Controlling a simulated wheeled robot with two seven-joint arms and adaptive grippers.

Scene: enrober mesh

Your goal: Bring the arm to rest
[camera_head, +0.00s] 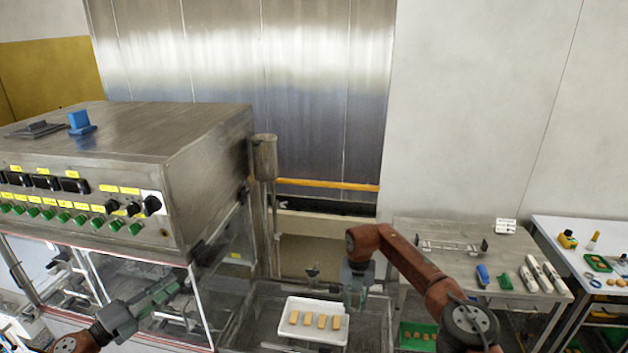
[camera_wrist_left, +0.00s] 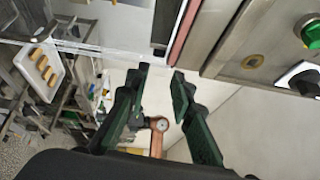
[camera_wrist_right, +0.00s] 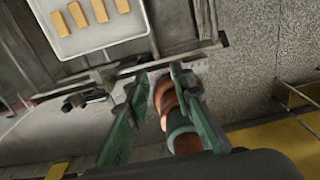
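My right gripper (camera_head: 357,287) hangs pointing down just right of a white tray (camera_head: 292,331) that holds several tan bars. In the right wrist view its green fingers (camera_wrist_right: 155,95) are apart with nothing between them. The tray (camera_wrist_right: 128,42) and some bars show ahead of those fingers. My left gripper (camera_head: 165,292) is in front of the enrober (camera_head: 195,170), at its clear lower panels. In the left wrist view its fingers (camera_wrist_left: 162,80) are apart and empty. The tray (camera_wrist_left: 22,62) with bars shows there at the left.
The enrober's panel has green buttons and black knobs (camera_head: 152,205). A blue block (camera_head: 80,122) sits on its top. A metal table (camera_head: 410,226) on the right holds a blue item, a green item and white cylinders. A white table (camera_head: 556,232) stands farther right with small items.

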